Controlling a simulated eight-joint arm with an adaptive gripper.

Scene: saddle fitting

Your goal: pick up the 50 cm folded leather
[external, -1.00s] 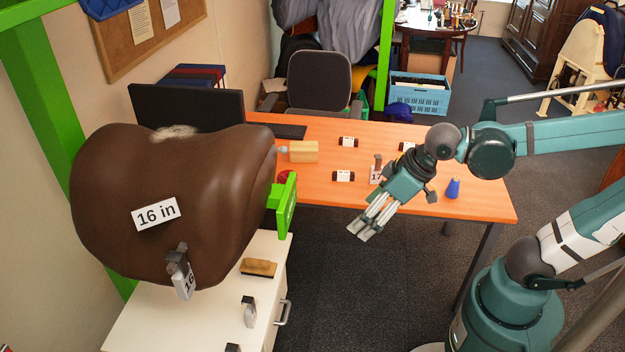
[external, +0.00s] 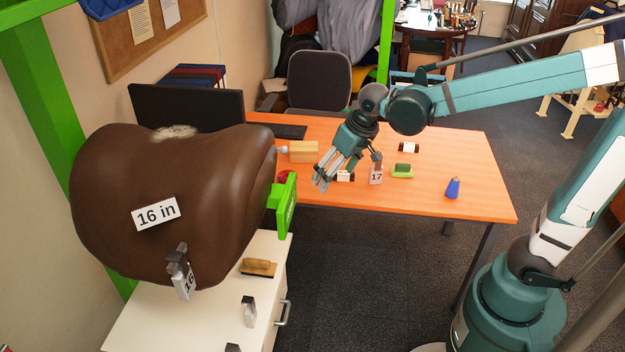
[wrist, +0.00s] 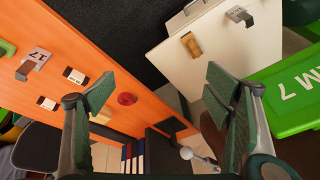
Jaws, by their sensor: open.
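Small dark rolls of folded leather with white labels lie on the orange desk. One roll (external: 347,177) is close to the right of my gripper (external: 321,182) in the external view, partly hidden by it. Another roll (external: 409,147) lies farther back to the right. The wrist view shows two labelled rolls (wrist: 75,76) and (wrist: 47,103) on the left. The label writing is too small to read, so I cannot tell which is 50 cm. My gripper (wrist: 163,95) is open and empty, its fingers spread above the desk's left part.
A metal clip with a 17 tag (external: 376,175), a green-topped block (external: 402,170) and a blue cone (external: 453,188) stand on the desk (external: 475,150). A wooden block (external: 303,152) is near the back left. The brown saddle form (external: 160,205) and white cabinet (external: 215,310) are left.

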